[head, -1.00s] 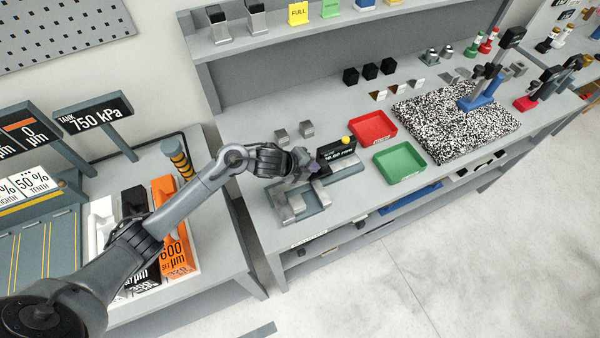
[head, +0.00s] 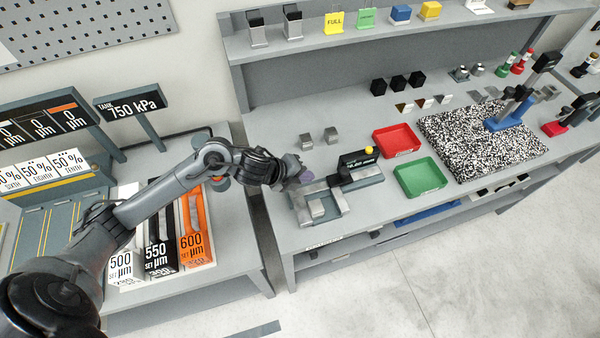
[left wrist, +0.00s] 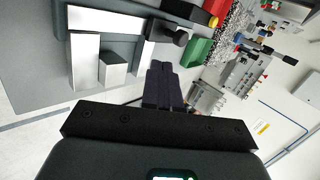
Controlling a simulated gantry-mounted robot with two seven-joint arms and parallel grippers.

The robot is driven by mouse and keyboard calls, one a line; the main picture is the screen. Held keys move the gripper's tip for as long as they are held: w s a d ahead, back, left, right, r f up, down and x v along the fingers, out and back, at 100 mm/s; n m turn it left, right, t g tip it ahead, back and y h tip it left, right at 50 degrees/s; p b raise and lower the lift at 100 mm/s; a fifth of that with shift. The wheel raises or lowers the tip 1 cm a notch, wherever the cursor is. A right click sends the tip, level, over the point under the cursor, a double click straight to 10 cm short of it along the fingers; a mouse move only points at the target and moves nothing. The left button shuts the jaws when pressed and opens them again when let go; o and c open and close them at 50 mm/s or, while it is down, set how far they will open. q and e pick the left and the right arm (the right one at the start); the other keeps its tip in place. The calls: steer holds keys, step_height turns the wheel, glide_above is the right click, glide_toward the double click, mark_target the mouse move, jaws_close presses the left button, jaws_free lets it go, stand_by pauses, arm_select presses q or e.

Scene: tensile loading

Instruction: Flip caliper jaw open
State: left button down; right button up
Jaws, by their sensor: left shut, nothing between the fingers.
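The caliper (head: 335,203) lies on the grey bench, a flat pale metal frame with upright jaws and a small metal block (head: 316,209) between them. Its black display housing (head: 357,160) carries a yellow knob (head: 369,149). In the left wrist view the pale jaw bars (left wrist: 105,20) and the block (left wrist: 113,68) show at upper left. My left gripper (head: 305,175) is shut and empty, above the back left part of the caliper. Its dark purple fingertips (left wrist: 162,72) are together in the left wrist view. Whether they touch the caliper, I cannot tell. My right gripper is not in view.
A red tray (head: 397,140) and a green tray (head: 420,178) stand right of the caliper. Two small metal blocks (head: 318,139) lie behind it. A speckled slab (head: 470,145) is further right. The bench's front edge is close to the caliper.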

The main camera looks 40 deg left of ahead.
arm_select(q)
steer(key=shift+v, duration=0.95)
